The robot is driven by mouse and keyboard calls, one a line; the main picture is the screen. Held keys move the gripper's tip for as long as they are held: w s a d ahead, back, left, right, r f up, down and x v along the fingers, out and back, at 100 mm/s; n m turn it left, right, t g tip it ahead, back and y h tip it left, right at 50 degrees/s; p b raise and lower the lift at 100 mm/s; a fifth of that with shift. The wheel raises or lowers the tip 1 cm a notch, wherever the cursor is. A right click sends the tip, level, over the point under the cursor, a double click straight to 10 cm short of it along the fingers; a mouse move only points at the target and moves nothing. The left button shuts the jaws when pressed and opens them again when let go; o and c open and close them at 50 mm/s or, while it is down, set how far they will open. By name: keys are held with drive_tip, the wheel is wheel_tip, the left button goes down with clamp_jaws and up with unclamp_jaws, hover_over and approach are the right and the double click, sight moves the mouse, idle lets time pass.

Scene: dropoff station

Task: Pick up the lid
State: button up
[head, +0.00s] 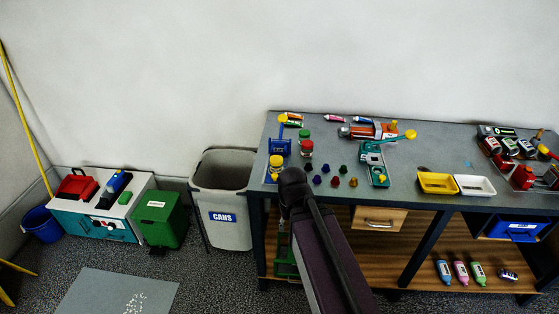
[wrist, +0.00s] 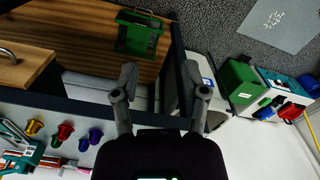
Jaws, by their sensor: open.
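No loose lid can be singled out for sure. In the head view my arm's dark end covers the bench's front left, and the fingers are hidden there. A green metal holder (wrist: 138,35) sits on the lower wooden shelf beyond the fingers, partly hidden by my arm in the head view.
The grey CANS bin (head: 222,185) stands left of the workbench (head: 435,157). A green bin (head: 166,222) and a low cabinet (head: 100,225) are further left. Small coloured knobs, a teal-green clamp (head: 373,163), yellow tray (head: 437,183) and white tray (head: 475,186) occupy the bench.

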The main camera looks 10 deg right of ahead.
drive_tip(key=shift+s+d, duration=0.1)
drive_tip(key=shift+d, duration=0.35)
drive_tip(key=o, duration=0.6)
drive_tip(key=w+a+r+m+t+h+b, duration=0.15)
drive_tip(key=w+m+h, duration=0.55)
drive_tip(key=w, duration=0.7)
drive_tip(key=w+a+r+m+t+h+b, duration=0.2)
drive_tip(key=w+a+r+m+t+h, duration=0.2)
drive_tip(key=w+a, duration=0.5)
wheel_tip(320, 180, up, 2)
drive_tip(key=shift+w+m+h, duration=0.45)
drive_tip(key=shift+m+h, duration=0.25)
drive_tip(key=shift+m, duration=0.3)
drive_tip(key=b, duration=0.4)
approach(276, 161)
drive_tip(key=x, duration=0.3)
drive_tip(key=shift+w+d, duration=0.25)
drive_tip(key=shift+d, duration=0.05)
drive_tip(key=shift+w+d+f, duration=0.15)
drive_tip(key=shift+d, duration=0.25)
